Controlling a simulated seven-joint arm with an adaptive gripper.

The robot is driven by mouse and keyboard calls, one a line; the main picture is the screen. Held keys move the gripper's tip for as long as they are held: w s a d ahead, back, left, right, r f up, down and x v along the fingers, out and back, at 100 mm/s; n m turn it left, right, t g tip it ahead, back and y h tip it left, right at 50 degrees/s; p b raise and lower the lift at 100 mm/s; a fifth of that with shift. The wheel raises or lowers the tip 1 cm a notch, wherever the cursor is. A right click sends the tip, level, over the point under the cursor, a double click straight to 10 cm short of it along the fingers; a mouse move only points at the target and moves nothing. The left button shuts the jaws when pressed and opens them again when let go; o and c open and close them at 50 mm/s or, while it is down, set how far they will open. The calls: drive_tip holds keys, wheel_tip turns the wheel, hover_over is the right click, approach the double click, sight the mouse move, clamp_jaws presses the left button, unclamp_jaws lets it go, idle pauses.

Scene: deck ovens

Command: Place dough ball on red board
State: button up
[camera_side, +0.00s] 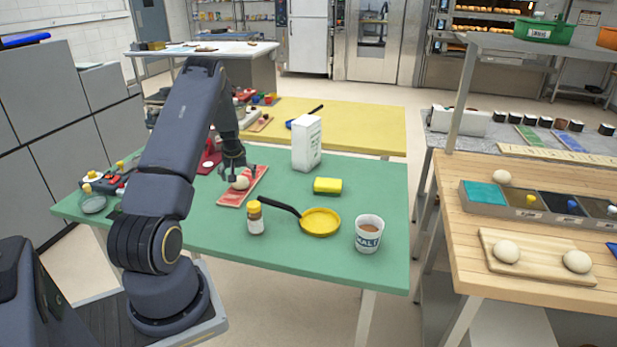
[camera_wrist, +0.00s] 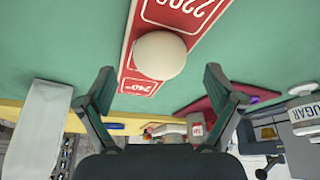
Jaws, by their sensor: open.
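A pale round dough ball (camera_side: 240,183) rests on the long red board (camera_side: 229,200) on the green table. In the wrist view the dough ball (camera_wrist: 159,55) sits on the red board (camera_wrist: 128,60) between two white printed labels. My gripper (camera_side: 238,168) is at the board, just above the ball. In the wrist view my gripper (camera_wrist: 160,80) has its fingers spread wide, with the ball beyond the tips and nothing held. Whether a fingertip touches the board is hidden.
Two more dough balls lie on a wooden board (camera_side: 540,262) at the right.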

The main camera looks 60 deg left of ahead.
drive_tip(key=v, duration=1)
drive_tip(key=w+d+r+m+t+h, duration=0.1)
drive_tip(key=w+d+r+m, duration=0.15)
drive_tip(key=d+r, duration=0.4)
drive_tip(key=w+d+r+m+t, duration=0.1)
drive_tip(key=w+d+r, duration=0.25)
drive_tip(key=d, duration=0.65)
drive_tip(key=w+d+r+m+t+h, duration=0.1)
drive_tip(key=w+d+r+m, duration=0.1)
drive_tip(key=d+r, duration=0.45)
drive_tip(key=s+d+r+m+h, duration=0.1)
drive_tip(key=s+d+m, duration=0.3)
drive_tip(key=s+d, duration=0.3)
drive_tip(key=s+d+r+m+h, duration=0.1)
drive_tip(key=s+d+m, duration=0.3)
drive_tip(key=d, duration=1.2)
drive_tip(key=s, duration=0.4)
drive_tip(key=shift+d+t, duration=0.2)
drive_tip(key=shift+t, duration=0.2)
